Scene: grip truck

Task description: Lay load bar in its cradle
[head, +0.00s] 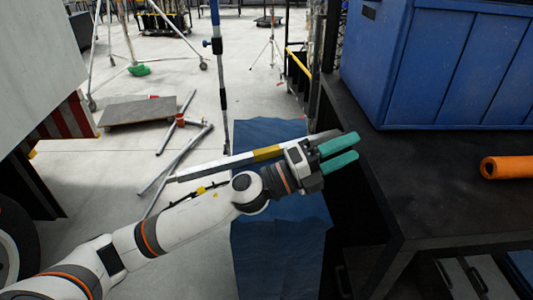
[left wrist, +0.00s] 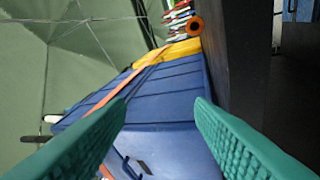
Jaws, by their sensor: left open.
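A long pale bar (head: 215,166) with a yellow band (head: 267,153) slants behind my left forearm in the head view, probably the load bar. Its right end passes behind my left gripper, and I cannot tell what holds it up. My left gripper (head: 340,150) has two teal fingers, spread apart with nothing between them, near the left edge of the dark shelf. Its open fingers also show in the left wrist view (left wrist: 160,128). I cannot pick out the cradle with certainty. My right gripper is in neither view.
A large blue case (head: 440,65) stands on the dark shelf (head: 430,165), with an orange tube (head: 508,167) at right. Metal tubes (head: 178,122) and a grey board (head: 138,112) lie on the floor at left. A thin pole (head: 222,95) stands behind.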

